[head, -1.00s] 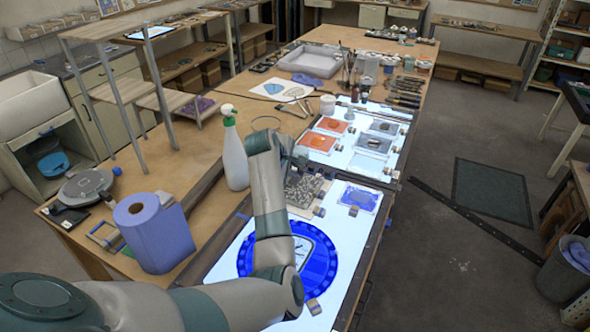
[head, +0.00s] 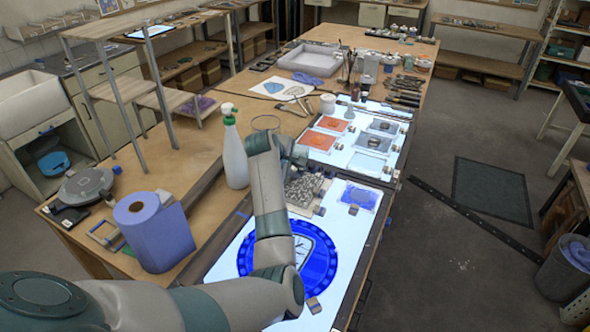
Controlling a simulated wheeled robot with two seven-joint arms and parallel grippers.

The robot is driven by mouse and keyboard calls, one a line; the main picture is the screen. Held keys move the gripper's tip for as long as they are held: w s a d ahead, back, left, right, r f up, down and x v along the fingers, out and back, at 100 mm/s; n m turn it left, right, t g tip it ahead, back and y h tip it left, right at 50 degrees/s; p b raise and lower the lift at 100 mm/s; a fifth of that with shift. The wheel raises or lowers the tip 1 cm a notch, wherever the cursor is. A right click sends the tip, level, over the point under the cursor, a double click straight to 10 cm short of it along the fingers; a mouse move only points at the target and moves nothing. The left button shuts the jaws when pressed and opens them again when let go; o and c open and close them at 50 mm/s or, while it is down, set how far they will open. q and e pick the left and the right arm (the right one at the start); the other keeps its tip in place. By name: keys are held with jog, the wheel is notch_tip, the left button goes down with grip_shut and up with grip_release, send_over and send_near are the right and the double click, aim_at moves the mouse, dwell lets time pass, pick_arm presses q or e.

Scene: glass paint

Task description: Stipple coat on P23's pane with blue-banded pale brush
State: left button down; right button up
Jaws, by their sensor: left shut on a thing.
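My left arm comes in from the lower left. My left gripper (head: 298,157) is above the near end of the upper light panel, beyond the speckled grey piece. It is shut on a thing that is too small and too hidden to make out. Several small panes lie on the upper panel: orange panes (head: 330,123) and (head: 318,140), grey panes (head: 384,127) and (head: 375,142), and a pale one (head: 367,163). No label is readable, so I cannot tell which is P23. I cannot pick out the blue-banded pale brush. My right gripper is out of view.
A blue round glass panel (head: 325,262) lies on the near light panel, with a small blue-violet pane (head: 360,197). A spray bottle (head: 234,155) and blue paper roll (head: 152,232) stand left. The floor at right is mostly clear.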

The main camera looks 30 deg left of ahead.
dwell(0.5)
pick_arm(q)
jog(key=shift+r, duration=1.1)
jog(key=shift+r, duration=2)
jog(key=shift+r, duration=0.1)
